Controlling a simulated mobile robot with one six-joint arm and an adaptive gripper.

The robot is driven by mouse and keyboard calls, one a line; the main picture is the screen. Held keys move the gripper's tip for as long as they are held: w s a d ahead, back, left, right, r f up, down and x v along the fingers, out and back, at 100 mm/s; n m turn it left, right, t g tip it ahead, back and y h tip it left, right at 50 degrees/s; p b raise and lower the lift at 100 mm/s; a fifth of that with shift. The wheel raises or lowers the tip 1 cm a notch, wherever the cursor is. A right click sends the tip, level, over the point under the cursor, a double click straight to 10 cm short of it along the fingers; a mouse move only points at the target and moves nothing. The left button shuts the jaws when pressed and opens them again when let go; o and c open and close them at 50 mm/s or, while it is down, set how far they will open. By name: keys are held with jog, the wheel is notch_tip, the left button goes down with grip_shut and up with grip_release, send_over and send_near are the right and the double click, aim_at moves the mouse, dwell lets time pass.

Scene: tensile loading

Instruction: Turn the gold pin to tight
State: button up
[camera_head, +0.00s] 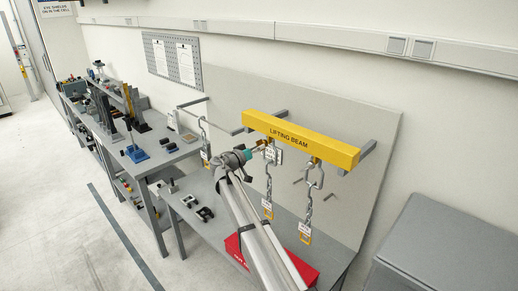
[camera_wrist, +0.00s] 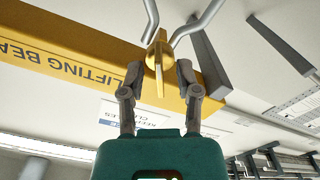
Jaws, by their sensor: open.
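The gold pin (camera_wrist: 159,80) shows in the wrist view as a rounded head with a thin flat handle. It sits at the lower end of a silver shackle (camera_wrist: 151,20), in front of the yellow lifting beam (camera_wrist: 70,45). My gripper (camera_wrist: 158,70) is open, with one finger on each side of the handle and a visible gap to both. In the head view my gripper (camera_head: 252,152) is at the front of the lifting beam (camera_head: 305,139), near the left hanging shackle. The pin is too small there to make out clearly.
Tagged chains (camera_head: 269,190) and (camera_head: 307,210) hang below the beam. A red box (camera_head: 296,270) is on the bench (camera_head: 205,235) under my arm. A grey cabinet (camera_head: 450,245) stands at right. Another bench with tools (camera_head: 150,152) is at left. The floor at left is clear.

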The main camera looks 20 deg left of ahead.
jog(key=v, duration=1.1)
jog(key=shift+s, duration=0.1)
dwell(0.4)
